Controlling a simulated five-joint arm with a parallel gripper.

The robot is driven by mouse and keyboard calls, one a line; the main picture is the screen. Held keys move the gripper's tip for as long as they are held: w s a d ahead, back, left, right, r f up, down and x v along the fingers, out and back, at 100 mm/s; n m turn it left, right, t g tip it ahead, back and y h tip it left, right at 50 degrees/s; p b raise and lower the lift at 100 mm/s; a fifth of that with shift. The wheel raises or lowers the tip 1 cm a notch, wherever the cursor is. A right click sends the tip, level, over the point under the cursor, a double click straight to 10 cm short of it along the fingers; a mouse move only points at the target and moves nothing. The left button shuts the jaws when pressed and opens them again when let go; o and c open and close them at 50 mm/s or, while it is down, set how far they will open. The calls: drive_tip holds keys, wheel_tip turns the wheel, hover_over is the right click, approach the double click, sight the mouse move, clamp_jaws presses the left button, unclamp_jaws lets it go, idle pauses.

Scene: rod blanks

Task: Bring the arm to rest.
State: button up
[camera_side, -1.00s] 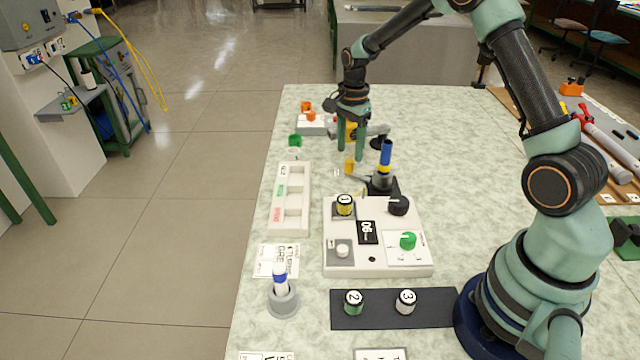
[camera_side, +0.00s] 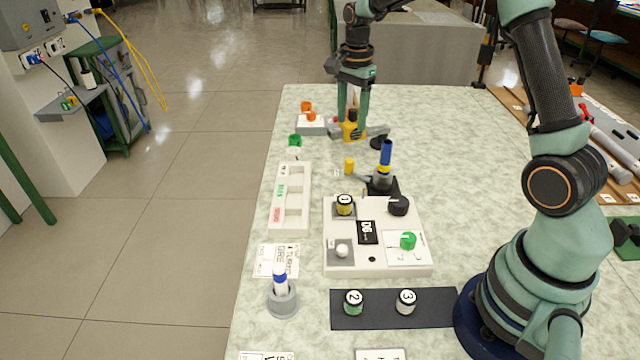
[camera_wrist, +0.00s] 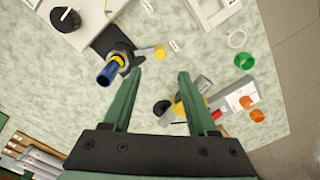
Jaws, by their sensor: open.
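My gripper (camera_side: 352,108) is open and empty, raised above the far end of the table (camera_side: 460,140) in the side view. Its two green fingers point down and stand apart in the wrist view (camera_wrist: 160,78). A yellow and grey tool (camera_side: 353,131) lies on the table beyond or below the fingers; one finger partly hides it in the wrist view. A blue-topped rod (camera_side: 386,153) stands upright in a black holder (camera_side: 382,187), nearer than my gripper. Nothing is between the fingers.
A white control box (camera_side: 350,264) with knobs and a three-slot white tray (camera_side: 276,225) stand nearer. A small yellow cylinder (camera_side: 349,165), a green ring (camera_side: 295,140) and orange pieces (camera_side: 306,106) lie around. Several marked rods stand in the near holders.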

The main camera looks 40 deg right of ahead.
drive_tip(key=s+a+r+n+t, duration=0.3)
drive_tip(key=s+a+r+n, duration=0.5)
drive_tip(key=r+n, duration=0.15)
drive_tip(key=s+a+n+t, duration=0.2)
drive_tip(key=s+a+n, duration=0.2)
drive_tip(key=s+n, duration=0.4)
drive_tip(key=shift+s+r, duration=0.2)
drive_tip(key=shift+s, duration=0.65)
